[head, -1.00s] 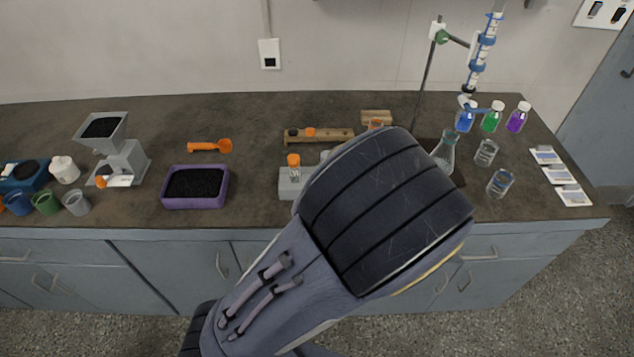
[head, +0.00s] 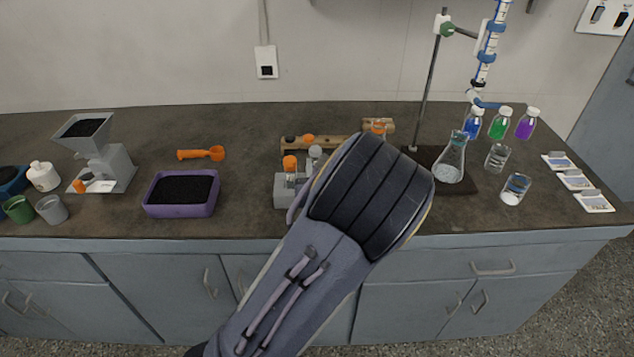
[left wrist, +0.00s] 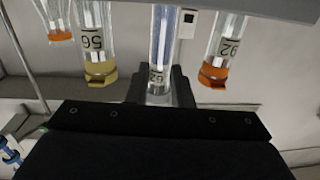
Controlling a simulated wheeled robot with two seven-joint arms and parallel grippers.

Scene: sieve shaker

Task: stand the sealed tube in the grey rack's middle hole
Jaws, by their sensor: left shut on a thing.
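The grey rack (head: 287,201) stands near the counter's front edge, partly behind my left forearm. An orange-capped tube (head: 290,168) stands at its left; in the left wrist view it is marked 92 (left wrist: 224,48). My left gripper (left wrist: 160,88) is shut on the tube marked 62 (left wrist: 163,45), between its dark fingers near the cap end. That view is upside down. A tube with a yellowish cap, marked 56 (left wrist: 97,45), is on its other side. The held tube's lower end is out of view, so I cannot tell whether it is in the middle hole. My right gripper is not in view.
A wooden rack (head: 330,143) lies behind the grey rack. A purple tray (head: 180,208) of black grains and an orange scoop (head: 203,154) are to the left. A conical flask (head: 450,165) stands on the stand's base at right, near beakers (head: 514,189).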

